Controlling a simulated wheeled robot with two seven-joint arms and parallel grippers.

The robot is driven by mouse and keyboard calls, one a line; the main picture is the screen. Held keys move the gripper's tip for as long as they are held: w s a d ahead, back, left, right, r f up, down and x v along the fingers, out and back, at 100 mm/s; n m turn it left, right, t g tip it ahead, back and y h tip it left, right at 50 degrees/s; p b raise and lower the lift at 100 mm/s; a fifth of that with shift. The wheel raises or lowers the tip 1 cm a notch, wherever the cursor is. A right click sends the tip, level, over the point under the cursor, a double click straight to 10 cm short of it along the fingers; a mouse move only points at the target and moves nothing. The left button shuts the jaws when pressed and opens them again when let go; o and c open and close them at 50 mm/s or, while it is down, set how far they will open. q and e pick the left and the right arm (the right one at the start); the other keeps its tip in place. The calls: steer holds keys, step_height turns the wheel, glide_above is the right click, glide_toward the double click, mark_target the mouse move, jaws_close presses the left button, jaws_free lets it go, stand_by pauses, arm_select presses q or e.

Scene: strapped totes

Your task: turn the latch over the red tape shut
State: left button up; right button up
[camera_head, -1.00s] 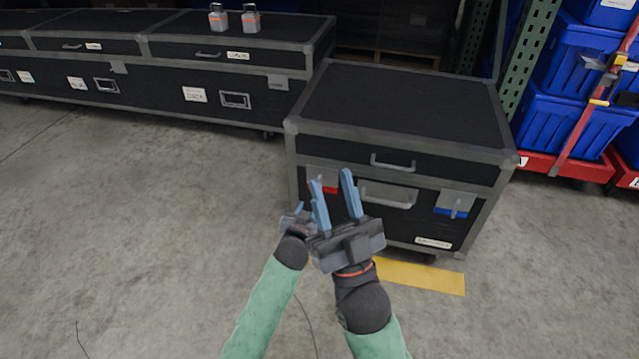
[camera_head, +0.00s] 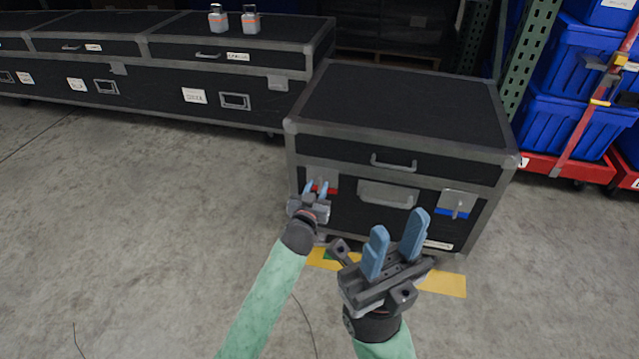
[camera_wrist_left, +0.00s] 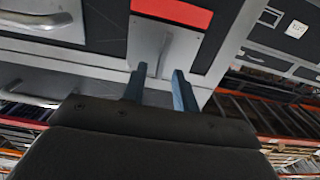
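The red tape (camera_head: 331,190) runs across the front of the black case, at its left latch. In the left wrist view the tape (camera_wrist_left: 180,13) lies above a grey latch plate (camera_wrist_left: 186,48) with a thin lever (camera_wrist_left: 162,52). My left gripper (camera_head: 317,188) is in front of this latch and partly hides it in the head view. Its fingertips (camera_wrist_left: 158,78) are apart, one on each side of the lever's lower end; I cannot tell if they touch it. My right gripper (camera_head: 396,244) is open and empty, in front of the case's lower right part.
The black case (camera_head: 400,110) has a second latch (camera_head: 457,203) over blue tape (camera_head: 449,211) at right and a handle (camera_head: 388,195) between the latches. Yellow floor tape (camera_head: 442,282) lies before it. Blue totes (camera_head: 565,120) stand at right. The floor at left is clear.

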mark_target(319, 184)
arm_select(q)
steer(key=shift+b+x, duration=0.3)
steer(key=shift+x, duration=1.35)
jaws_close()
